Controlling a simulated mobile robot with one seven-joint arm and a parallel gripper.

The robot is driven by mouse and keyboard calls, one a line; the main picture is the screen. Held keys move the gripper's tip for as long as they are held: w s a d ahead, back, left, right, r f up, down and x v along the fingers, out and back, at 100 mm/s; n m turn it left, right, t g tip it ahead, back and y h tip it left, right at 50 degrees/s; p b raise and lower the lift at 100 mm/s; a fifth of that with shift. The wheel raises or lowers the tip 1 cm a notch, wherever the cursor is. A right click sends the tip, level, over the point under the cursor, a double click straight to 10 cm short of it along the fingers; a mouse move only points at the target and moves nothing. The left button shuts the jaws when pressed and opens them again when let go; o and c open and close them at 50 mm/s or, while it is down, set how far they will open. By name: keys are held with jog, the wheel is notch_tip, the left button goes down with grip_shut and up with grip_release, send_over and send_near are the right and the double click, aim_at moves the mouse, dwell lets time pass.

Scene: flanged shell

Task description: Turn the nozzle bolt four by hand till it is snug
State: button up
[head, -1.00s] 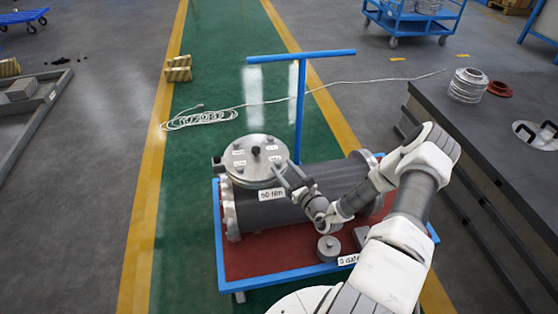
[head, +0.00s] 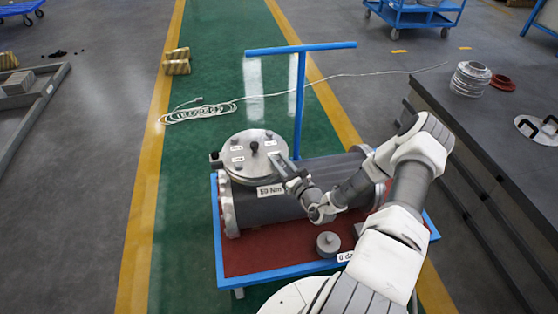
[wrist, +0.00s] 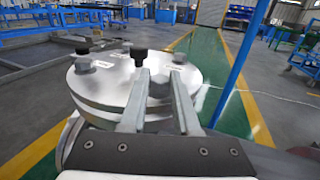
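I cannot tell which bolt is number four. My gripper (head: 279,160) is at the cover's right edge. A bolt head (wrist: 180,56) lies just beyond the right fingertip, and the black knob (wrist: 138,55) beyond the left one.
The cart's blue handle post (head: 300,105) rises behind the cover, close to my gripper. A small grey weight-like part (head: 328,244) stands on the cart's red deck (head: 255,255). A dark workbench (head: 480,150) is at right. A white cable (head: 205,112) lies on the green floor.

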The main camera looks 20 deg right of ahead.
grip_shut()
jog(key=shift+p, duration=0.35)
jog(key=shift+a+r+m+h+p, duration=0.15)
jog(key=shift+r+m+h+p, duration=0.05)
jog(key=shift+m+h+p, duration=0.5)
jog(key=h+p, duration=0.1)
jog(key=m+h+p, duration=0.2)
jog(key=h, duration=0.1)
jog(key=shift+a, duration=0.25)
jog(key=m+h+p, duration=0.1)
jog(key=h+p, duration=0.1)
jog(key=m+g+h+p, duration=0.1)
jog(key=m+h, duration=0.1)
jog(key=h, duration=0.1)
jog(key=shift+w+a+g+p, duration=0.1)
jog(key=shift+a+g+p, duration=0.1)
jog(key=shift+g+p, duration=0.15)
jog(key=shift+w+f+m+g+h+p, duration=0.15)
jog(key=shift+m+g+h+p, duration=0.6)
jog(key=shift+m+g+h, duration=0.7)
jog(key=shift+m+h, duration=0.25)
jog(key=shift+h, duration=0.3)
